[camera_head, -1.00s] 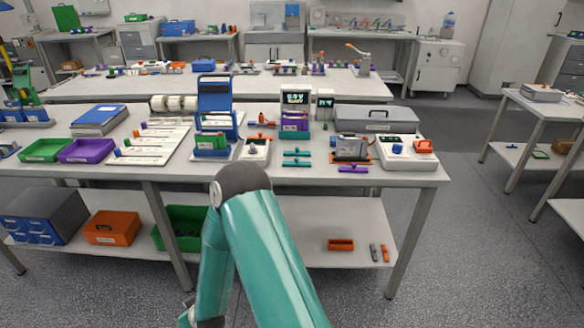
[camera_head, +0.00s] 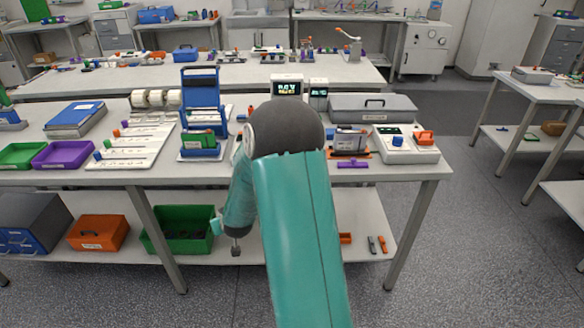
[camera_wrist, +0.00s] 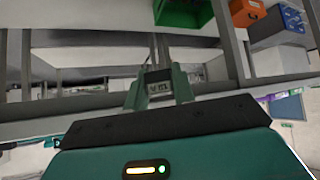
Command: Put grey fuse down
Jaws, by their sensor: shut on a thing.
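My gripper (camera_wrist: 158,80) shows in the wrist view with its two teal fingers shut on a small grey block with dark marks, which looks like the grey fuse (camera_wrist: 160,88). In the head view my arm runs up the middle, and its lower end hangs in front of the bench, near the green bin; the fingers and the held fuse are not clear there. Another small grey piece (camera_head: 372,245) lies on the lower shelf (camera_head: 350,215) at the right, beside an orange one (camera_head: 382,244).
The bench top (camera_head: 415,173) carries several devices, trays and a grey case (camera_head: 375,106). A green bin (camera_head: 180,243) and an orange box (camera_head: 98,233) stand on the lower shelf. The bench's front legs (camera_head: 158,242) border the shelf.

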